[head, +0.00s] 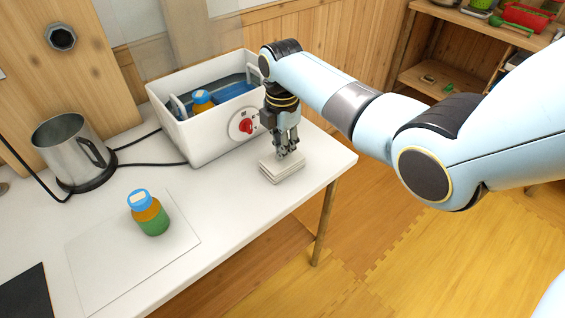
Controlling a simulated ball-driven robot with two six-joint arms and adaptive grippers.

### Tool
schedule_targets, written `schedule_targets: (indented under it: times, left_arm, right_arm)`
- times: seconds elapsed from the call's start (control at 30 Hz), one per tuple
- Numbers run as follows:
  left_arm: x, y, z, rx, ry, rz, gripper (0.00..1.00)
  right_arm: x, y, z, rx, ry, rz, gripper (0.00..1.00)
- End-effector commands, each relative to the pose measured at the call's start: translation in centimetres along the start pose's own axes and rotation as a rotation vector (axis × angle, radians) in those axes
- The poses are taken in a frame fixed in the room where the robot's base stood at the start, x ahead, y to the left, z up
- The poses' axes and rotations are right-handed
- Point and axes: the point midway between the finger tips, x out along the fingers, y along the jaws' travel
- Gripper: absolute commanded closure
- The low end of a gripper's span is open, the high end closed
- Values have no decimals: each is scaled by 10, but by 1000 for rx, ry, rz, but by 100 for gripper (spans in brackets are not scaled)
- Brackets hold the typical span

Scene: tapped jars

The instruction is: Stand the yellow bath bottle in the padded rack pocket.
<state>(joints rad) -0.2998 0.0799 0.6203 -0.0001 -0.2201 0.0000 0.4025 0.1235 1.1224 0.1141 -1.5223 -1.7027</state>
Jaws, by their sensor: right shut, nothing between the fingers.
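A white box-shaped bath (205,137) with a red knob stands on the white table. Inside it, a small bottle (202,102) with a yellow-orange body and blue cap shows at the left; its lower part is hidden. A second bottle (150,214), orange above and green below with a blue cap, stands upright on a pale mat (95,257). My right gripper (287,153) points down, shut and empty, just over a folded white cloth stack (283,171). Whether it touches the stack is unclear. I cannot make out a padded rack pocket for certain. My left gripper is not in view.
A metal jug (68,145) on a dark base stands at the left, with black cables running to the bath. A dark flat panel (27,293) lies at the lower left. The table's right edge is close to the cloth stack. The bath has a blue interior and a handle.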

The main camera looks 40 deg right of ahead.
Motion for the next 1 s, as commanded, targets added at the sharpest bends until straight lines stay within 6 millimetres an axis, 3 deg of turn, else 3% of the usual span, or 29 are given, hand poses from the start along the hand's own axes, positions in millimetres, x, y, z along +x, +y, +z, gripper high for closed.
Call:
schedule_targets:
  times: [1.0]
  left_arm:
    - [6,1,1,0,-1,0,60]
  right_arm:
    - [12,0,0,0,0,1,100]
